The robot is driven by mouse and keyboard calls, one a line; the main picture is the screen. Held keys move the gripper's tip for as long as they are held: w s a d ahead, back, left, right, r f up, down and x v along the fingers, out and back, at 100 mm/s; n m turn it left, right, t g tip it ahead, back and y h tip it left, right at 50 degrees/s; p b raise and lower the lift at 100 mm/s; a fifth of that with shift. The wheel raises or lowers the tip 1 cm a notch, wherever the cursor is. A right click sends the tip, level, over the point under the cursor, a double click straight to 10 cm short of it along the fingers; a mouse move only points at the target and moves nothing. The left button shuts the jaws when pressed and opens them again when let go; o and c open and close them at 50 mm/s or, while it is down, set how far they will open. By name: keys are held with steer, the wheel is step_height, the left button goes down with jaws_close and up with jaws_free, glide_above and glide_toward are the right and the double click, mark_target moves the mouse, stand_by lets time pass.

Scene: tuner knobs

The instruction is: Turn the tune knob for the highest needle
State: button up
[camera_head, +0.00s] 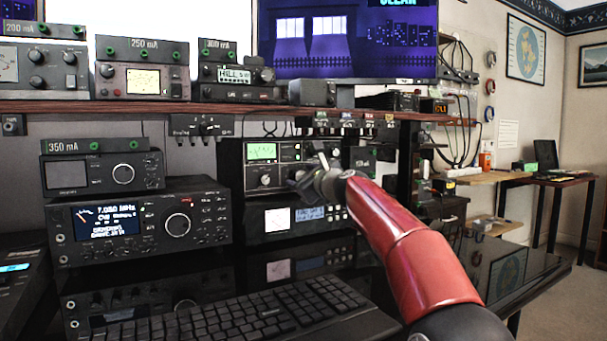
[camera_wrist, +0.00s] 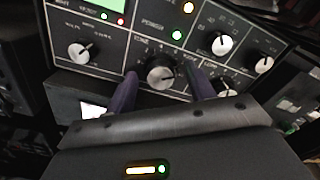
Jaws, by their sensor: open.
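Only the meter's lower edge (camera_wrist: 105,3) shows in the wrist view.
Other tuner knobs are close by: one at left (camera_wrist: 79,53) and two at right, (camera_wrist: 222,44) and (camera_wrist: 263,64). Another meter unit (camera_head: 250,226) sits under the tuner. A shelf (camera_head: 150,107) runs above, a radio (camera_head: 150,222) stands left, and a keyboard (camera_head: 245,318) lies in front.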

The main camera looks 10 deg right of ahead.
steer(key=c, duration=1)
steer(key=shift+f, duration=0.1)
steer(key=n+b, duration=0.1)
steer(key=n, duration=0.2)
steer(key=shift+n, duration=0.3)
steer(key=shift+a+f+n+b, duration=0.1)
steer(key=shift+n+b, duration=0.35)
steer(key=shift+n, duration=1.15)
